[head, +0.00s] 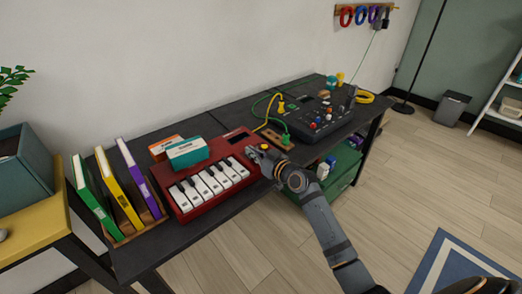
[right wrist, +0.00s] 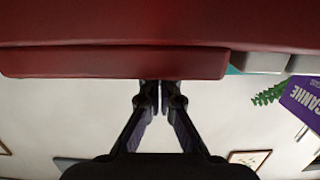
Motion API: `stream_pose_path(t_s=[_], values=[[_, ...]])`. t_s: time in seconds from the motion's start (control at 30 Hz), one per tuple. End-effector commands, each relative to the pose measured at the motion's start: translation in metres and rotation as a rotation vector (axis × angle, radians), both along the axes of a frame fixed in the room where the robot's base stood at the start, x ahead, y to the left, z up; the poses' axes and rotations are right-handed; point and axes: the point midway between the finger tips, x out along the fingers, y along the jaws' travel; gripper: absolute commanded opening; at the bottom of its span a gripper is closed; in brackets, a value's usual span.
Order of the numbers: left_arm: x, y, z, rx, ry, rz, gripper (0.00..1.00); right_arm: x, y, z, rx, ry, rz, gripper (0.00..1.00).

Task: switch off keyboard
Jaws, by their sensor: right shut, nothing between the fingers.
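The red keyboard (head: 203,205) with white and black keys lies on the dark table. My right gripper (head: 254,154) is at the keyboard's right end, its shut, empty fingertips over or against that end. A small yellow part shows beside the fingers; I cannot tell whether it is the switch. In the right wrist view the shut fingertips (right wrist: 160,95) meet in front of the keyboard's red body (right wrist: 115,62), which fills the top. Whether they touch it cannot be told. The switch's state is hidden. My left gripper is not in view.
Upright green, yellow and purple books (head: 137,178) stand left of the keyboard. Orange and teal boxes (head: 188,152) are behind it. To the right are a small wooden board with cables (head: 275,139), a black mixer (head: 322,116) and yellow tape (head: 364,97).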

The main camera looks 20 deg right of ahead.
Motion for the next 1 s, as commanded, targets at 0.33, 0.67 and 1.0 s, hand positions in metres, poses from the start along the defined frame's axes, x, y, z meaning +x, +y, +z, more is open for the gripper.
stream_pose_path(t_s=[0.33,0.67,1.0], values=[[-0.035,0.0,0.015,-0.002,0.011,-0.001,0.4,-0.026,-0.016,0.047,-0.009,0.0,-0.009,0.0],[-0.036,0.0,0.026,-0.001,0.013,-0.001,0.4,-0.075,-0.033,0.067,-0.006,0.0,-0.009,0.0],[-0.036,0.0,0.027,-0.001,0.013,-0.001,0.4,-0.081,-0.034,0.069,0.001,-0.002,-0.008,0.0]])
